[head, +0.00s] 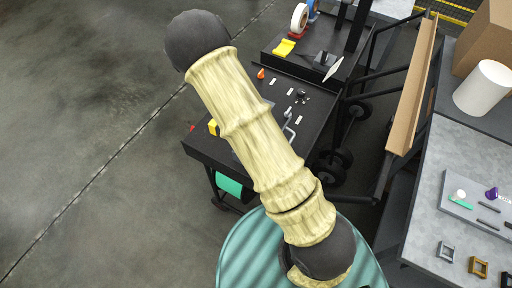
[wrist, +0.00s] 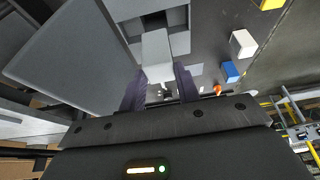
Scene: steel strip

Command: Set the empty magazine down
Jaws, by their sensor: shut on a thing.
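In the wrist view my gripper (wrist: 160,76) has two dark purple fingers closed on a pale grey block, which I take to be the empty magazine (wrist: 156,48). Its far end reaches up over a grey holder or box with a dark opening (wrist: 180,17). I cannot tell whether the magazine touches that holder. In the head view my sleeved arm crosses the middle, and neither my gripper nor the held magazine can be made out.
A black cart (head: 285,72) carries small white pieces, an orange item (head: 261,73) and a yellow item (head: 284,48). A grey table (head: 432,190) at the right bears a tray and small square frames. A large grey panel (wrist: 75,55) stands close left of my gripper.

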